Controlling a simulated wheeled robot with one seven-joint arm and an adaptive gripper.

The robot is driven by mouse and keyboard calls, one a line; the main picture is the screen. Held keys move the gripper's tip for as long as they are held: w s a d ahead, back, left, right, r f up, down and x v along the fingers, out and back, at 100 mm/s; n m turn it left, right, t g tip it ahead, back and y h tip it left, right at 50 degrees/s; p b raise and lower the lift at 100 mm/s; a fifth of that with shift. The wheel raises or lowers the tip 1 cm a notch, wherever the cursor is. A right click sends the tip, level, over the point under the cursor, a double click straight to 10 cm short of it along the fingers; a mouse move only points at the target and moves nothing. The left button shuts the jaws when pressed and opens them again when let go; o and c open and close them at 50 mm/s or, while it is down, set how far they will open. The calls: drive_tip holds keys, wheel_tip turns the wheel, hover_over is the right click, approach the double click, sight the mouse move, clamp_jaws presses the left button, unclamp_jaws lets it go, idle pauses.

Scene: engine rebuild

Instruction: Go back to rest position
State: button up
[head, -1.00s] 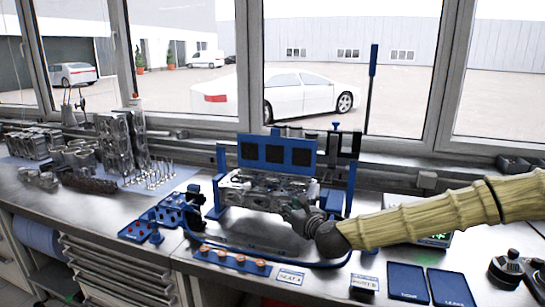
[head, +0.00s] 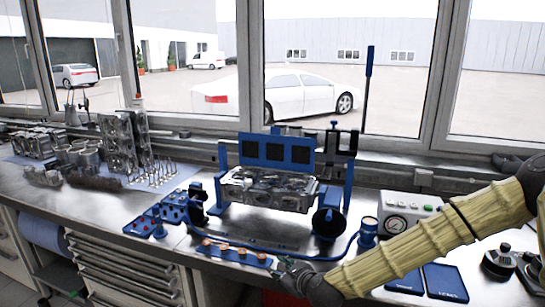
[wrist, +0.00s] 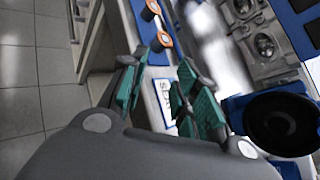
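My gripper (head: 284,266) is at the front edge of the bench, just right of the row of copper-coloured rings (head: 226,250). In the wrist view my gripper (wrist: 160,70) shows two green-padded fingers spread apart with nothing between them. It is open and empty, apart from the cylinder head (head: 268,188), which sits in the blue fixture (head: 221,165) behind it. The cylinder head also shows at the upper right of the wrist view (wrist: 262,42). My arm reaches in from the right and covers part of the bench front and a label.
A black disc (head: 328,222) stands at the fixture's right. A gauge box (head: 409,214) is behind my arm. Blue trays (head: 445,283) lie at the right front. Engine parts (head: 118,145) and small valves (head: 157,173) stand at the left. A blue hose runs along the bench front.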

drive_tip(key=s+d+f+n+g+h, duration=0.1)
drive_tip(key=s+d+f+n+g, duration=0.15)
drive_tip(key=s+f+n, duration=0.65)
drive_tip(key=s+d+f+n+g+h, duration=0.15)
drive_tip(key=s+f+n+g, duration=0.25)
drive_tip(key=s+f, duration=1.1)
drive_tip(key=s+d+f+n+g+h, duration=0.2)
drive_tip(key=s+d+n, duration=0.3)
drive_tip(key=s+d, duration=0.3)
drive_tip(key=s+d+f+n+g+h, duration=0.1)
drive_tip(key=s+d+f+n, duration=0.3)
drive_tip(key=s, duration=1)
drive_tip(key=d+n+g, duration=0.1)
drive_tip(key=d+n, duration=0.1)
drive_tip(key=d, duration=0.2)
drive_tip(key=shift+d+f+n+g+h, duration=0.15)
drive_tip(key=shift+d+n+g+h, duration=0.05)
drive_tip(key=shift+n+g+h, duration=0.15)
